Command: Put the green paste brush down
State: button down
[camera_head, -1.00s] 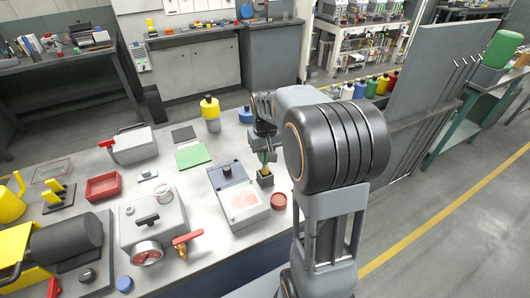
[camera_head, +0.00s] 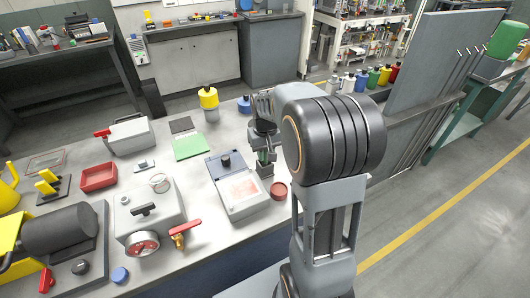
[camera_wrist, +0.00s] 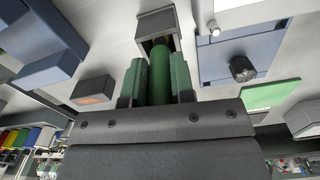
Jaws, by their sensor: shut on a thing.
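My gripper (camera_head: 265,154) is over the bench, right of the pump case. In the wrist view its two green fingers (camera_wrist: 162,80) are shut on the green paste brush (camera_wrist: 161,62). The brush's lower end reaches into the mouth of a small square grey holder (camera_wrist: 157,22), which also shows under the gripper in the head view (camera_head: 265,171). The holder's walls hide the brush tip. I cannot tell whether it touches the bottom.
A green mat (camera_head: 192,147) lies farther left. A yellow-topped bottle (camera_head: 208,100) stands at the back.

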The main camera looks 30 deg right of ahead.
jog(key=shift+f, duration=0.25)
jog(key=c, duration=0.9)
grip_release()
notch_tip(320, 180, up, 14)
jog(key=shift+f, duration=0.1)
jog(key=shift+c, duration=0.4)
grip_shut()
dwell(1.1)
jog(key=shift+w, duration=0.1)
